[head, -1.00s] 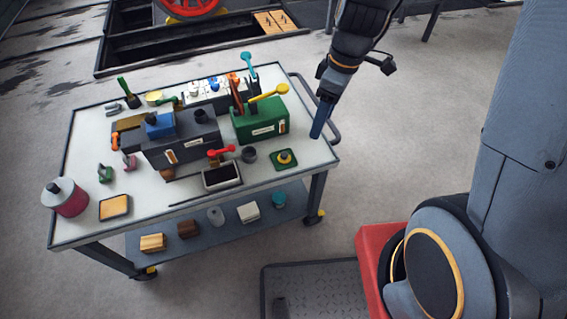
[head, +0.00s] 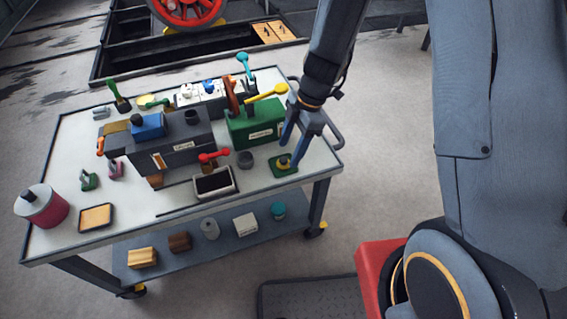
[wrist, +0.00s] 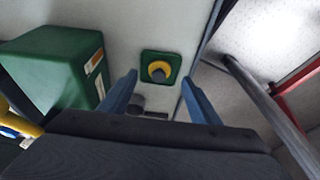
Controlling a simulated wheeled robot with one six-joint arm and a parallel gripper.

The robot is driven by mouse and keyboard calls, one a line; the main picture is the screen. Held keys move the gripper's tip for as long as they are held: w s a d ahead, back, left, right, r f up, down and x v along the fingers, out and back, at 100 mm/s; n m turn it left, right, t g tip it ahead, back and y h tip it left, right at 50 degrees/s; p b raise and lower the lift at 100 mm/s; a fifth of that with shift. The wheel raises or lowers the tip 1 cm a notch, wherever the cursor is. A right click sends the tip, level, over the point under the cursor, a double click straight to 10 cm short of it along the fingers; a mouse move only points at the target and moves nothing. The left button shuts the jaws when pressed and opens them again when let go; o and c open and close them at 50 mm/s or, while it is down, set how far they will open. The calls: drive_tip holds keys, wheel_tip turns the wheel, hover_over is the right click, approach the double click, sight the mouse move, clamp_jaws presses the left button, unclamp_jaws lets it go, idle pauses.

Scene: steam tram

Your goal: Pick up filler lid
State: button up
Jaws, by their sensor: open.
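What I take to be the filler lid (head: 283,163) is a small round yellow piece with a grey knob. It sits on a square green plate (head: 277,173) at the right end of the trolley top. In the wrist view the lid (wrist: 159,70) shows between my fingertips, on its green plate (wrist: 147,55). My gripper (head: 290,153) is open and empty, with its two blue fingers pointing down close over the lid. I cannot tell the exact height gap. In the head view a finger hides part of the lid.
A green box (head: 253,128) with a yellow lever (head: 266,94) stands left of the lid. The trolley's right edge and handle (head: 331,133) are near. A black-framed tray (head: 214,183) lies further left.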

sight(284, 163)
drive_tip(key=shift+x, duration=1.85)
drive_tip(key=shift+w, duration=0.1)
drive_tip(key=c, duration=1.1)
